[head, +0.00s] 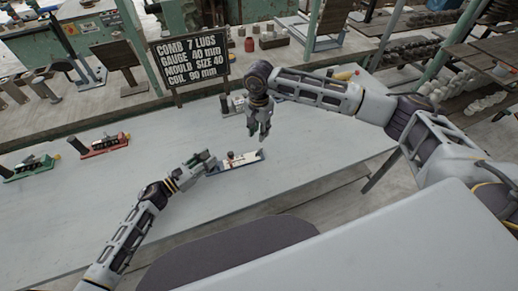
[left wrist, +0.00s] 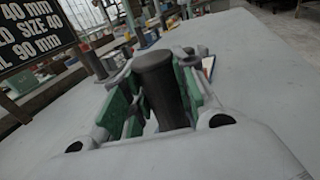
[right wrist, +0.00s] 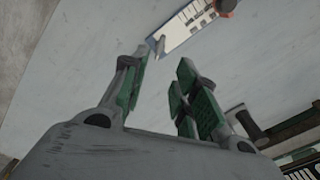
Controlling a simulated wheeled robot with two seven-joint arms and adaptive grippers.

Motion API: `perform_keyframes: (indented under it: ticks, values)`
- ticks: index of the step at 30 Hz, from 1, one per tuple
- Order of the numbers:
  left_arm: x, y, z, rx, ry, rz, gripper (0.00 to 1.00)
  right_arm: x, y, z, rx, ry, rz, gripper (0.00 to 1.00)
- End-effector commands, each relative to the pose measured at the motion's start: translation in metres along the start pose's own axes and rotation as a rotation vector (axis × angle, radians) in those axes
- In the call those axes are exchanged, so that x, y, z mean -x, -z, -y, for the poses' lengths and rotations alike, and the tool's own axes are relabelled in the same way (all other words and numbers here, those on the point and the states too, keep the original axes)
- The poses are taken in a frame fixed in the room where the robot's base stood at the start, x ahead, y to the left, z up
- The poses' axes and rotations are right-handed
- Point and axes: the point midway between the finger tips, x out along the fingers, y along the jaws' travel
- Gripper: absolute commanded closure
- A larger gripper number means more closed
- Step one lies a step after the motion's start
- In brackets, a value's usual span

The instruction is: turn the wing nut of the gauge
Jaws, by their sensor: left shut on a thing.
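The blue-and-white gauge (head: 240,161) lies on the grey table, with a small dark reddish part on top. Its scaled plate also shows at the top of the right wrist view (right wrist: 185,32). A small grey pointed piece stands at the plate's end; I cannot tell whether it is the wing nut. My left gripper (head: 210,163) is at the gauge's left end, shut on a dark upright cylindrical handle (left wrist: 160,83). My right gripper (head: 262,134) is open and empty, pointing down above and behind the gauge, apart from it.
A sign (head: 190,56) reads comb 7 lugs, gauge 40 mm, mould size 40, coil 90 mm. A red tool (head: 105,144) and a green tool (head: 35,167) stand at the left. Another tool (head: 232,104) is near the back edge. The table right of the gauge is clear.

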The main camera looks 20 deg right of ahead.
Motion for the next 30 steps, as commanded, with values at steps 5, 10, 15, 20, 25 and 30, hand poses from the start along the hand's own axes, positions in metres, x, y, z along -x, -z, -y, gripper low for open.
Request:
perform_keyframes:
  ticks: [5,10,15,20,25,30]
  values:
    - [0.0,0.0,0.0,0.0,0.0,0.0,1.0,-0.02,-0.001,-0.001,0.0,-0.002,0.001,0.71]
    - [0.0,0.0,0.0,0.0,0.0,0.0,1.0,-0.042,0.0,-0.001,-0.001,-0.002,0.0,0.71]
    - [0.0,0.0,0.0,0.0,0.0,0.0,1.0,-0.064,0.0,-0.001,-0.001,-0.002,0.001,0.71]
    - [0.0,0.0,0.0,0.0,0.0,0.0,1.0,-0.085,-0.001,-0.001,0.0,-0.002,0.001,0.71]
    - [0.0,0.0,0.0,0.0,0.0,0.0,1.0,-0.101,0.0,-0.001,-0.001,-0.002,0.0,0.71]
    - [0.0,0.0,0.0,0.0,0.0,0.0,1.0,-0.108,0.0,-0.001,0.0,-0.001,0.0,0.71]
